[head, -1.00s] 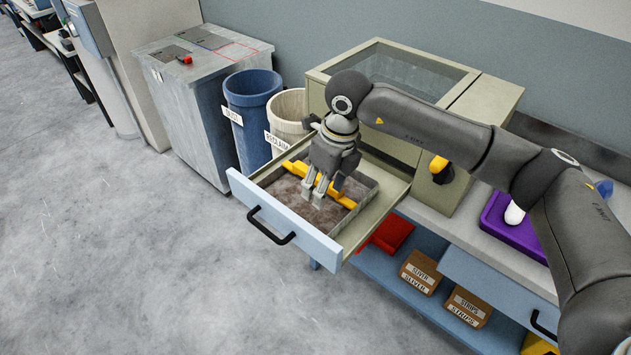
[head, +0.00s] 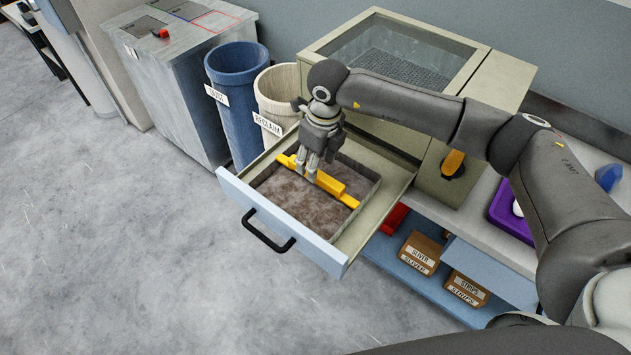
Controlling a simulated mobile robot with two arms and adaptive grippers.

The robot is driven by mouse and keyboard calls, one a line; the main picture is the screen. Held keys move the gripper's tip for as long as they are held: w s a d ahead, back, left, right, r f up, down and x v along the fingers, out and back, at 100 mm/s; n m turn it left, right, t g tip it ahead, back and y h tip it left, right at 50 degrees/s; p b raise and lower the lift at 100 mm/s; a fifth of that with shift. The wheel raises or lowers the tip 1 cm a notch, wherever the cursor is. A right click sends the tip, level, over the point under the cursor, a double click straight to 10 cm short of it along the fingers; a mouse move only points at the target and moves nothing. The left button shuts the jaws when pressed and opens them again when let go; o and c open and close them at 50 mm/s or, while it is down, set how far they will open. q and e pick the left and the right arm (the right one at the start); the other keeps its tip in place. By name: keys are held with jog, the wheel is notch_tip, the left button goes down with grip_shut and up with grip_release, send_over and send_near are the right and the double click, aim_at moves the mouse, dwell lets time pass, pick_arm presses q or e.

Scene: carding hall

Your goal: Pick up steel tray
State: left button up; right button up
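The steel tray (head: 372,192) sits inside the pulled-out drawer, its floor covered with brownish-grey matter. A yellow bar (head: 335,187) with a thicker middle block lies across the tray from upper left to lower right. My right gripper (head: 308,174) comes in from the right and points down over the tray. Its fingertips are at the bar, left of the block. Its fingers look close together with a narrow gap; whether they touch or grip the bar cannot be told. The far left corner of the tray is partly hidden behind the gripper. My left gripper is not in view.
The drawer front (head: 283,225) has a black handle (head: 266,232). A blue bin (head: 240,110) and a cream bin (head: 278,95) stand beside the drawer. A glass-topped cabinet (head: 400,60) rises behind. The floor at left is clear.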

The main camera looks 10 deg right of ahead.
jog(key=f+p, duration=0.1)
jog(key=f, duration=0.2)
jog(key=f+p, duration=0.1)
jog(key=shift+w+f+p, duration=0.3)
jog(key=shift+f, duration=0.25)
jog(key=c, duration=0.5)
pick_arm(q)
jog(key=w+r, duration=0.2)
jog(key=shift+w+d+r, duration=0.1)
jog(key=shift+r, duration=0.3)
pick_arm(e)
grip_shut()
